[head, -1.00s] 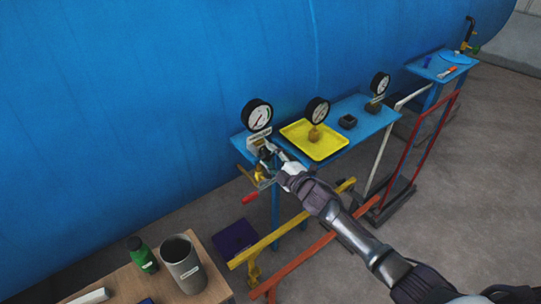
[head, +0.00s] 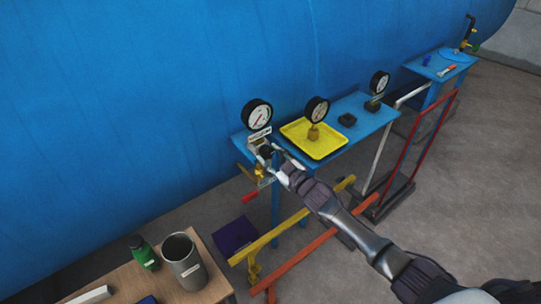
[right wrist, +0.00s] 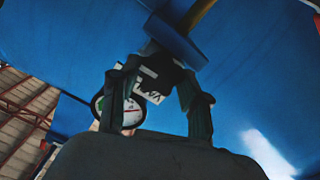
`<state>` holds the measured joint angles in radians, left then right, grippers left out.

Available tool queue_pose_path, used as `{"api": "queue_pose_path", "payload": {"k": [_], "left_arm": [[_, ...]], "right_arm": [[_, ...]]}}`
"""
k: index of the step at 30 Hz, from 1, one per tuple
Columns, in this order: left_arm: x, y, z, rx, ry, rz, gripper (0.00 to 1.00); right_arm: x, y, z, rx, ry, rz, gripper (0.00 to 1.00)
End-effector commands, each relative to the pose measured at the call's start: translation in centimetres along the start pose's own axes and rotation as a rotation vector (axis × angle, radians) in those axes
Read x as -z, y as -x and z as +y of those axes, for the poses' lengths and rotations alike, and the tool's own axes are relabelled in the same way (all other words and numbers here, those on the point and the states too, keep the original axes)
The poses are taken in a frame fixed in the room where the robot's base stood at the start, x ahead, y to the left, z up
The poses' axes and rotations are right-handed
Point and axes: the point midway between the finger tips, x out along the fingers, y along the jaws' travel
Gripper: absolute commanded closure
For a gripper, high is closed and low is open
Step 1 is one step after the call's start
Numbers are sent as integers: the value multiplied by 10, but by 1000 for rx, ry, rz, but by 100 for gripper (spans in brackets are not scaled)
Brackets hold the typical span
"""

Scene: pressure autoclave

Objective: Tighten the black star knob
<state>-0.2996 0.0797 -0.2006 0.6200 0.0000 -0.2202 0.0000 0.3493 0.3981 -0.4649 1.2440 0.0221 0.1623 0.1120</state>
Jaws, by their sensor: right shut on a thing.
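The black star knob (head: 266,151) is a small dark shape by the valve fitting below the leftmost gauge (head: 257,115). In the head view, my right gripper (head: 271,153) reaches it from the lower right and largely hides it. In the right wrist view, the two fingers of my right gripper (right wrist: 160,92) stand on either side of a dark part, the knob (right wrist: 165,72), and are shut on it. A white label and the gauge (right wrist: 130,112) show behind the fingers. The knob's lobes and thread cannot be made out. My left gripper is not in view.
A brass valve (head: 259,171) with a red-tipped handle (head: 250,197) hangs close below the gripper. A yellow tray (head: 330,147) with another gauge lies on the blue shelf (head: 372,128). Yellow and red rails stand below my arm. A wooden table (head: 208,243) with containers is lower left.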

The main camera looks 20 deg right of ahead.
Motion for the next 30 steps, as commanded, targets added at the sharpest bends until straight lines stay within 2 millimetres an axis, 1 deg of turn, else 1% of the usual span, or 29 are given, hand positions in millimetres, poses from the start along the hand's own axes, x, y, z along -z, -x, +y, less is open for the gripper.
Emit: {"api": "queue_pose_path", "payload": {"k": [6, 20, 21, 25, 26, 30], "left_arm": [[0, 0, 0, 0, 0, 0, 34], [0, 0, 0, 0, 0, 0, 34], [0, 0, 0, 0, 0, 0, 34], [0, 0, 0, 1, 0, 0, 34], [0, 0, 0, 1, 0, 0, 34], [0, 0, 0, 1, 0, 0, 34]], "right_arm": [[-2, 0, 0, 1, -55, -3, 88], [-2, 1, -1, 1, -68, -3, 88], [-2, 1, -1, 1, -68, -3, 52], [-2, 0, -1, 1, -68, -3, 30], [-1, 0, -1, 1, -68, -2, 29], [-1, 0, 0, 1, -67, -1, 29]]}}
